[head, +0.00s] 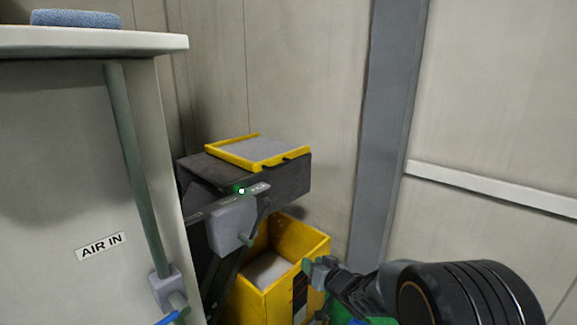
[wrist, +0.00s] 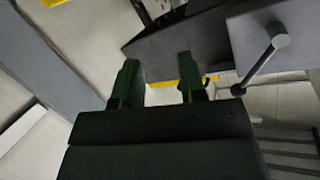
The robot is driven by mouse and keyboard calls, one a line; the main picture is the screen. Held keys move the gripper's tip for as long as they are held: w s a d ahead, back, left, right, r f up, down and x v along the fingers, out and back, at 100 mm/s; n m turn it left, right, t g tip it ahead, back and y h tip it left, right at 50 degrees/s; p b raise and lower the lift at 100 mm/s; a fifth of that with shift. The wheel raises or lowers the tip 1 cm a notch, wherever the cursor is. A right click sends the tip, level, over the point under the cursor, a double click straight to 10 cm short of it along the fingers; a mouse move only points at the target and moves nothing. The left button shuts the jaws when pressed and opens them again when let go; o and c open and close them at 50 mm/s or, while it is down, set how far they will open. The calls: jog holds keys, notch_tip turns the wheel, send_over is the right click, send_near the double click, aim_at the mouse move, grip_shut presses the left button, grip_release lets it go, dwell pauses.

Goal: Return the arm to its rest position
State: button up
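My arm reaches in from the lower right of the head view. My gripper (head: 316,270) is in front of the right side of a yellow bin (head: 285,289). In the wrist view my gripper (wrist: 157,80) shows two dark green fingers spread apart with nothing between them. The gripper is open and empty. Part of the bin is hidden behind the arm.
A dark machine (head: 292,178) carries a yellow-rimmed tray (head: 208,150) on top and a grey box (head: 232,222) with a lever in front. A white cabinet (head: 60,180) with a blue sponge (head: 76,19) stands left. Pale walls and a grey post (head: 385,130) stand behind.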

jog(key=s+d+f+m+g+h, duration=0.1)
jog(key=s+d+f+g+h, duration=0.2)
jog(key=s+d+g+h, duration=0.45)
jog(key=s+r+g+p, duration=0.1)
jog(key=s+r, duration=0.3)
jog(key=s, duration=0.4)
jog(key=s+d+r+m+g+p, duration=0.1)
jog(key=s+r, duration=0.4)
jog(key=s, duration=0.4)
jog(key=shift+d, duration=0.25)
